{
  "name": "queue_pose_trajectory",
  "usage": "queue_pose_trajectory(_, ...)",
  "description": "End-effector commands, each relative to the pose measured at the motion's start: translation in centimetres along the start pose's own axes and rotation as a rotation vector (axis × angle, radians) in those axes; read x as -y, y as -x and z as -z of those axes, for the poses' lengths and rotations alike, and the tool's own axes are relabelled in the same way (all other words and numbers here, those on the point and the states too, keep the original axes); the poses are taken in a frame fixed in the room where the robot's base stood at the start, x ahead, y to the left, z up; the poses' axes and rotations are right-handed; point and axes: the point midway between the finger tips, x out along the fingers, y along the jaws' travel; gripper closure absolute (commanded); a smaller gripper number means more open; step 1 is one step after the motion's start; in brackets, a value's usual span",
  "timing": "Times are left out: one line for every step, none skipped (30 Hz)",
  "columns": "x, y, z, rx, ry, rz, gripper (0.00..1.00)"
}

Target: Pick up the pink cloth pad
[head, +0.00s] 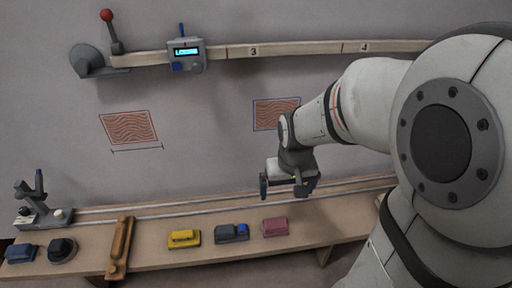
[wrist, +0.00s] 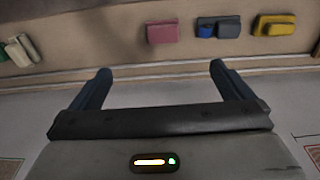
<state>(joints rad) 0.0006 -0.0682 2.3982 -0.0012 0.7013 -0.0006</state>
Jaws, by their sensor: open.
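The pink cloth pad (head: 275,227) lies on the wooden bench in the head view, right of a grey and blue block. It also shows in the wrist view (wrist: 163,33), beyond the fingertips and between their lines. My gripper (head: 289,187) hangs above the bench, over its back part, and is apart from the pad. In the wrist view my gripper (wrist: 160,68) has its two dark fingers spread wide, with nothing between them.
On the bench (head: 210,262) stand a grey and blue block (head: 232,233), a yellow block (head: 184,238), a wooden bar (head: 120,247), dark blocks and a small grey device (head: 40,207). Rails run along the bench's back. A rail with a display box (head: 187,56) crosses the wall above.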

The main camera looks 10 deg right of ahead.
Motion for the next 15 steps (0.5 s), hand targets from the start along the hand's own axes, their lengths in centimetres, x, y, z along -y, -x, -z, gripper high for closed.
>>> queue_pose_trajectory(0.0, -3.5, 0.6, 0.025, 0.000, 0.000, 0.00)
queue_pose_trajectory(0.0, -5.0, 1.0, 0.035, 0.000, 0.000, 0.00)
queue_pose_trajectory(0.0, -6.9, 1.5, 0.046, -0.001, 0.000, 0.00)
queue_pose_trajectory(0.1, -8.3, 1.9, 0.054, -0.001, 0.001, 0.00)
queue_pose_trajectory(0.1, -9.6, 2.1, 0.063, -0.001, 0.001, 0.00)
queue_pose_trajectory(0.1, -11.3, 2.4, 0.073, -0.001, 0.001, 0.00)
queue_pose_trajectory(0.1, -12.5, 2.6, 0.080, -0.001, 0.001, 0.00)
queue_pose_trajectory(0.1, -13.5, 2.8, 0.085, -0.001, 0.001, 0.00)
queue_pose_trajectory(0.1, -14.8, 3.0, 0.093, -0.001, 0.001, 0.00)
queue_pose_trajectory(0.1, -15.6, 3.1, 0.098, -0.001, 0.001, 0.00)
queue_pose_trajectory(0.1, -16.3, 3.2, 0.101, -0.002, 0.001, 0.00)
queue_pose_trajectory(0.1, -17.0, 3.3, 0.105, -0.002, 0.001, 0.00)
queue_pose_trajectory(0.1, -17.4, 3.4, 0.107, -0.002, 0.001, 0.00)
queue_pose_trajectory(0.1, -17.7, 3.4, 0.109, -0.002, 0.001, 0.00)
queue_pose_trajectory(0.1, -18.1, 3.5, 0.110, -0.002, 0.001, 0.00)
